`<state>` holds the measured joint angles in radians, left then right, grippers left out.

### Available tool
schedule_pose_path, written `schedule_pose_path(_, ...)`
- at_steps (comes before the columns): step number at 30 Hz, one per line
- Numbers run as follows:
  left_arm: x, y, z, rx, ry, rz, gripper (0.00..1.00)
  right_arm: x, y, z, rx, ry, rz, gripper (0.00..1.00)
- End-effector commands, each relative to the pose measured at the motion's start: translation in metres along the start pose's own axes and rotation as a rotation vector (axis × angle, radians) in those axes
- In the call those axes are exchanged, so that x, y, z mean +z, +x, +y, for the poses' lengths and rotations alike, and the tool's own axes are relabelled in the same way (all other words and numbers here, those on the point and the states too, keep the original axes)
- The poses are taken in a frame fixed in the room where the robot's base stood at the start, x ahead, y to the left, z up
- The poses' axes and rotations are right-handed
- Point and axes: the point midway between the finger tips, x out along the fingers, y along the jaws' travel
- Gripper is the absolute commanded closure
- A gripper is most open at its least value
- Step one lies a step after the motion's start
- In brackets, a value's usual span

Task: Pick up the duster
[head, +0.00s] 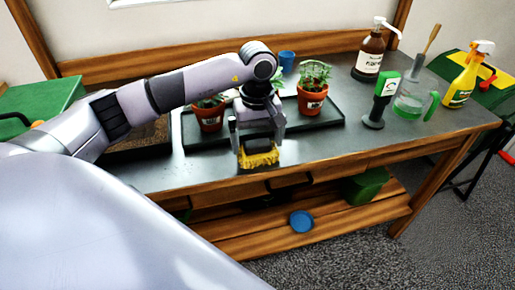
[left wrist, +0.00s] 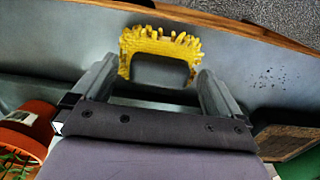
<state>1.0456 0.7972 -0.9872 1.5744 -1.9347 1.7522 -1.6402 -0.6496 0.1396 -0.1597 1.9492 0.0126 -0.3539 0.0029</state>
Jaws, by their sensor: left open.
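The duster (head: 258,158) has yellow bristles and lies near the front edge of the metal-topped bench. In the left wrist view, its yellow bristles (left wrist: 160,45) form an arch around a dark middle, just beyond the fingertips. My left gripper (head: 258,143) is over the duster, pointing down, with a finger on either side of it. It also shows in the left wrist view (left wrist: 158,82), its fingers apart. I cannot tell whether the fingers touch the duster. My right gripper is in neither view.
Potted plants (head: 312,98) stand on a black tray (head: 333,122) behind the gripper. A brown pump bottle (head: 371,56), a green-headed tool (head: 384,85), a clear jug (head: 408,105) and a yellow spray bottle (head: 466,80) stand to the right. The bench front right of the duster is clear.

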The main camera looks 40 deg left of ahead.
Motion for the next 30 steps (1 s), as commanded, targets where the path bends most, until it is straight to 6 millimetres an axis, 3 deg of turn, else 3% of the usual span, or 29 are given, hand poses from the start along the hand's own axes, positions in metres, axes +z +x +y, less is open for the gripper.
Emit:
schedule_pose_path(3, 0.001, 0.012, 0.000, 0.000, 0.000, -0.001, 0.00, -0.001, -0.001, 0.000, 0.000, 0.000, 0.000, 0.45)
schedule_pose_path(11, 0.001, 0.014, 0.000, 0.002, 0.000, 0.000, 0.00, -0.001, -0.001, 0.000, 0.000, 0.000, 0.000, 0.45)
schedule_pose_path(15, 0.001, 0.014, 0.000, 0.002, 0.000, 0.000, 0.41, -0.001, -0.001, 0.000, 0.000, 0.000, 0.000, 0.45)
schedule_pose_path(25, 0.001, 0.012, 0.001, 0.003, 0.000, 0.000, 0.41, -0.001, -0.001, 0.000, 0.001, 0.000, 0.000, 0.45)
schedule_pose_path(30, 0.000, -0.001, 0.001, 0.004, 0.000, 0.002, 0.41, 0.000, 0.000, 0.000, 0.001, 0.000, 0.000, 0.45)
